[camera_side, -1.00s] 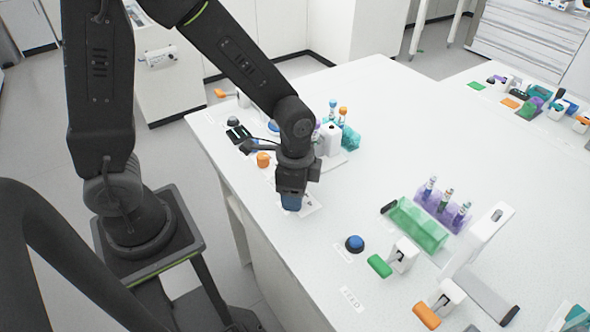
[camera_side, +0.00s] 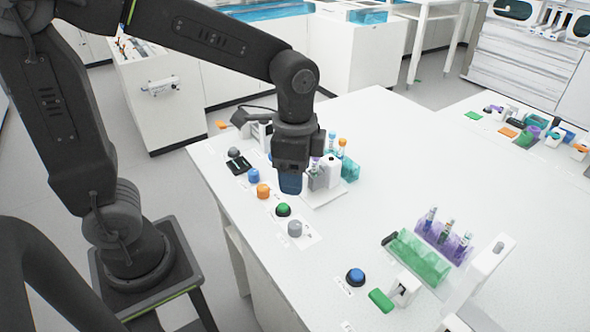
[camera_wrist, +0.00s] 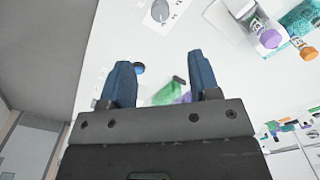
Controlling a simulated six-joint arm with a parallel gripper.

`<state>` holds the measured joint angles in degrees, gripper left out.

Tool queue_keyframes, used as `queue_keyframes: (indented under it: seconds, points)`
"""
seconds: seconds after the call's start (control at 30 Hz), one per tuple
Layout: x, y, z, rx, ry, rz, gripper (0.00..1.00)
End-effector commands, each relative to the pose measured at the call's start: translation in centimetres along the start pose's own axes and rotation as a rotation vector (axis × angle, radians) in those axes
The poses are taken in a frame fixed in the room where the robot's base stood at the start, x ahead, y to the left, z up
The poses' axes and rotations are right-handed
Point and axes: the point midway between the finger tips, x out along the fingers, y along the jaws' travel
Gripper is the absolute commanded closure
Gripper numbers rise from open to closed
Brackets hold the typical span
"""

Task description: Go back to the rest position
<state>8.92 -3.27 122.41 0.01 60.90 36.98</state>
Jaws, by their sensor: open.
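My gripper (camera_side: 290,184) points down above the white table (camera_side: 370,130), beside the row of coloured buttons and left of a tube rack. In the wrist view its two blue fingers (camera_wrist: 162,88) stand apart with nothing between them, so it is open and empty. The table surface and a small green and purple rack (camera_wrist: 172,92) show far behind the fingers.
Blue (camera_side: 253,175), orange (camera_side: 263,190), green (camera_side: 283,209) and grey (camera_side: 295,228) buttons line the table's left edge. A teal rack (camera_side: 350,168) stands behind my gripper. A green and purple rack (camera_side: 420,256) with tubes stands at right. The middle of the table is clear.

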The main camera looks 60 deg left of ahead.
Motion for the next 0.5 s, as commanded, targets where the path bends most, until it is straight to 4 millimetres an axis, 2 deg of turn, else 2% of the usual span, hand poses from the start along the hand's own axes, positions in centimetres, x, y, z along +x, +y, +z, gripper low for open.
queue_keyframes:
  seconds: [0.17, 0.27, 0.5]
  points:
    - [-0.1, 0.0, 0.1, -0.01, 0.006, -0.005, 0.44]
    - [-1.0, 0.2, 1.0, -0.069, 0.038, -0.027, 0.44]
    - [-4.2, 1.4, 5.3, -0.412, 0.23, -0.132, 0.44]
